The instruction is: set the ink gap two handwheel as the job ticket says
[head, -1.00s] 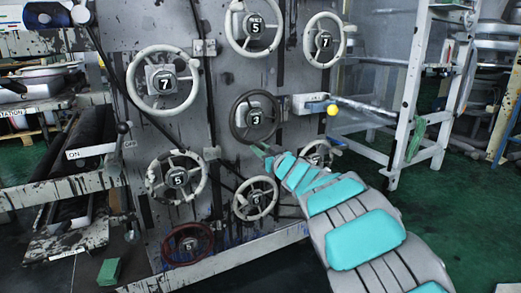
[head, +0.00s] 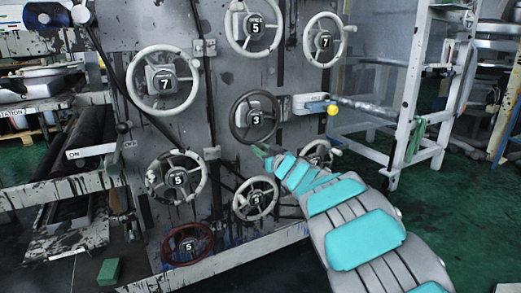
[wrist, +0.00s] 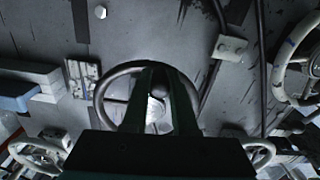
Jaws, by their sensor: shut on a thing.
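A dark grey handwheel (head: 236,122) with a hub numbered 3 sits near the middle of the panel. My gripper (head: 261,149) is at the lower part of its rim and shut on it. In the wrist view the dark rim (wrist: 101,93) passes behind my gripper fingers (wrist: 157,70), which hide part of the wheel and hub. I cannot read any name that says which wheel is ink gap two. I cannot make out a job ticket.
Several pale handwheels surround it, such as one (head: 133,83) marked 7. A red handwheel (head: 188,260) is at the bottom. A lever with a yellow knob (head: 333,110) juts out to the right. A white frame (head: 408,110) stands further right. Green floor (head: 480,215) is clear there.

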